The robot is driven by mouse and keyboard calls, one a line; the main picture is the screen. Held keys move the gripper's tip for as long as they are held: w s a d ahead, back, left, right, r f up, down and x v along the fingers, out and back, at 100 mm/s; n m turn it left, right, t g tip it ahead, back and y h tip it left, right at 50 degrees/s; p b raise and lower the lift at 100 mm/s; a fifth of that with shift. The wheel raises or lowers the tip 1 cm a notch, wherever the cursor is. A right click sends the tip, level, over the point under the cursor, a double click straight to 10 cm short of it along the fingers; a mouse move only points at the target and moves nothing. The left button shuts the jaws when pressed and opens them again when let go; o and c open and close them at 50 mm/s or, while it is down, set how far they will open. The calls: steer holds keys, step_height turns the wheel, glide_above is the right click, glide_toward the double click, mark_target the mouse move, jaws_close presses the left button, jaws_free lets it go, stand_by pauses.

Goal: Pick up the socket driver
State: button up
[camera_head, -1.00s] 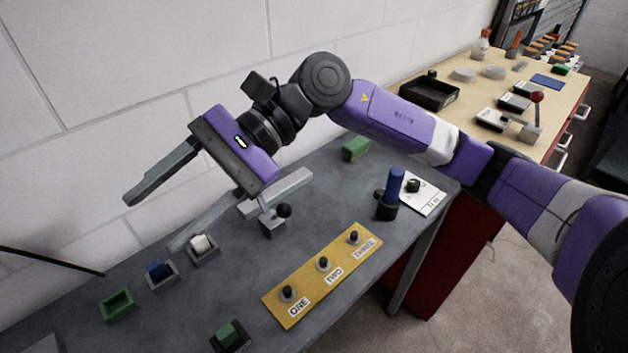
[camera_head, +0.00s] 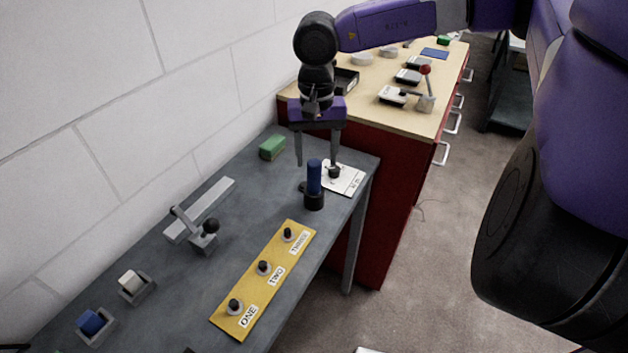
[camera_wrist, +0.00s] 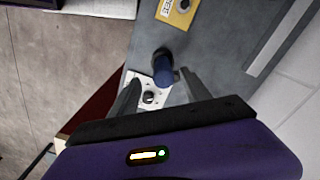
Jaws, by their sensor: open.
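The socket driver, which I take to be the upright blue-handled piece (camera_head: 314,178), stands in a black holder (camera_head: 314,201) near the right edge of the grey bench. In the wrist view the blue handle (camera_wrist: 164,75) shows foreshortened between the fingers. My gripper (camera_head: 316,163) is open, points down, and is empty. Its fingers hang just behind or around the top of the handle in the head view; I cannot tell the exact depth. No contact is visible. The driver's lower end is hidden in the holder.
A white card with a dark knob (camera_head: 350,182) lies beside the holder. A yellow panel (camera_head: 250,290) with knobs, a lever on a grey base (camera_head: 203,236) and a green block (camera_head: 272,147) are on the bench. A wooden-topped red cabinet (camera_head: 420,125) stands behind.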

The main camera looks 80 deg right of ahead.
mark_target(314, 173)
steer(key=shift+w+f+p, duration=0.15)
steer(key=shift+f+p, duration=0.3)
steer(key=shift+f, duration=1.05)
steer(key=shift+w+f+p, duration=0.1)
steer(key=shift+f+p, duration=0.3)
steer(key=shift+f, duration=1.05)
steer(key=shift+c, duration=0.3)
jaws_close()
